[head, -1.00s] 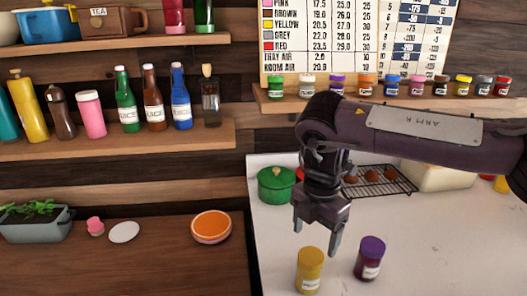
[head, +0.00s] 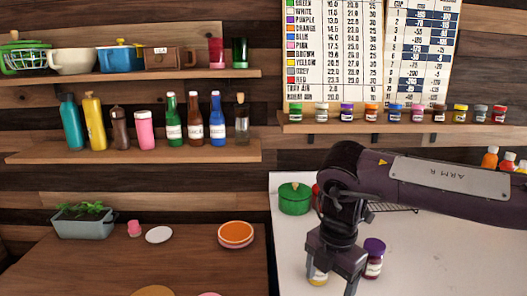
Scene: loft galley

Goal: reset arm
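My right gripper (head: 334,272) hangs fingers down from the arm that comes in from the right. It is over the front of the white counter (head: 296,250). Its fingers are spread apart with nothing seen held between them. A yellow-lidded jar (head: 317,279) stands on the counter behind the fingers and is mostly hidden. A purple-lidded jar (head: 374,260) stands just right of the gripper, upright. I cannot tell whether the fingers touch either jar. My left gripper is not in view.
A green pot (head: 295,198) and a partly hidden wire rack (head: 394,208) sit behind the arm. Small jars line the shelf (head: 400,127) under the wall chart. Bottles stand on the left shelf (head: 140,155). The wooden counter (head: 195,263) holds a planter (head: 83,222) and plates.

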